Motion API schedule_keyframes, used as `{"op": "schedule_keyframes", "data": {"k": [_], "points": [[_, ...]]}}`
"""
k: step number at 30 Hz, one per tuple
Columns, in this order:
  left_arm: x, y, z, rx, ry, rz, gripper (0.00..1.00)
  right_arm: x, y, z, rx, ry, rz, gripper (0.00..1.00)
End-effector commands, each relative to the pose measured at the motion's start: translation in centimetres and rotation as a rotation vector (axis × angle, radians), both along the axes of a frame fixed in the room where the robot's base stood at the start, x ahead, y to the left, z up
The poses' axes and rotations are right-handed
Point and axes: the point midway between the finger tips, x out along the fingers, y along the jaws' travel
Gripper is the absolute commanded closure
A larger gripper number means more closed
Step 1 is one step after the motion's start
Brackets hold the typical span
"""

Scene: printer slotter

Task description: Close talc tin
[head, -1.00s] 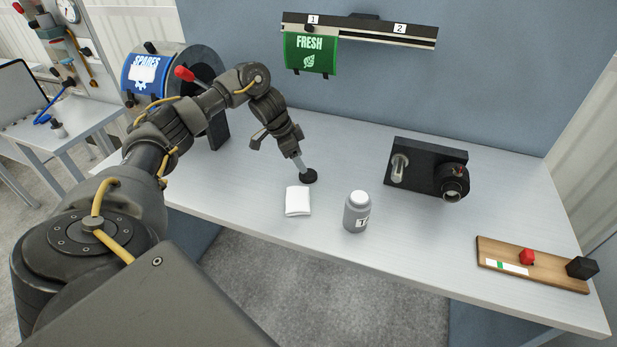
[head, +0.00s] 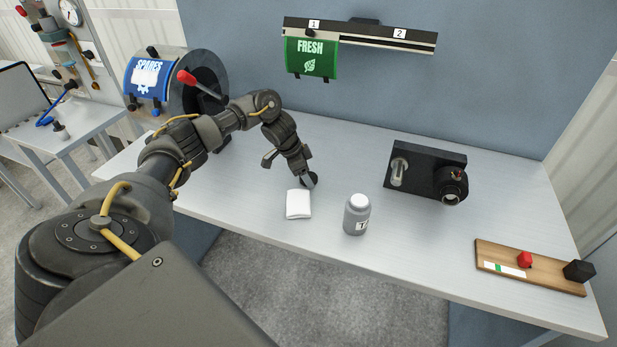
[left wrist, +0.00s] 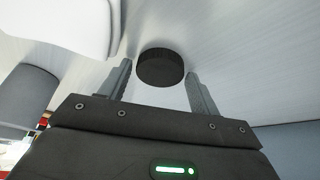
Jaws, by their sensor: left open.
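The talc tin (head: 356,217) is a grey bottle with a white top and a label reading "T". It stands upright near the front edge of the table, and its grey side shows at the left of the left wrist view (left wrist: 28,95). A black round cap (left wrist: 161,68) lies on the table behind the white cloth; in the head view my gripper partly hides it. My left gripper (head: 310,181) is open and low over the table, its fingers on either side of the cap in the left wrist view. I cannot tell whether they touch it. My right gripper is not in view.
A folded white cloth (head: 298,204) lies between the gripper and the table edge. A black fixture (head: 427,171) stands to the right, and a wooden board (head: 500,259) with a red knob lies at front right. A reel (head: 205,80) stands at back left.

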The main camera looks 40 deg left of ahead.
Motion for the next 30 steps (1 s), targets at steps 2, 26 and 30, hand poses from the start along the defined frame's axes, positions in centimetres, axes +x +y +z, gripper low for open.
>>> {"op": "schedule_keyframes", "data": {"k": [2,26,30], "points": [[0.00,0.01,-0.01,0.000,0.000,0.000,0.37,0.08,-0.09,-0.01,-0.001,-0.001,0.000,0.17],[0.01,0.02,0.18,0.000,-0.001,-0.001,0.70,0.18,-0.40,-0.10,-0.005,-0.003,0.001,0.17],[0.08,0.01,0.96,0.000,-0.004,-0.002,0.70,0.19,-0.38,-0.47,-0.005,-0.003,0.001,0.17]]}}
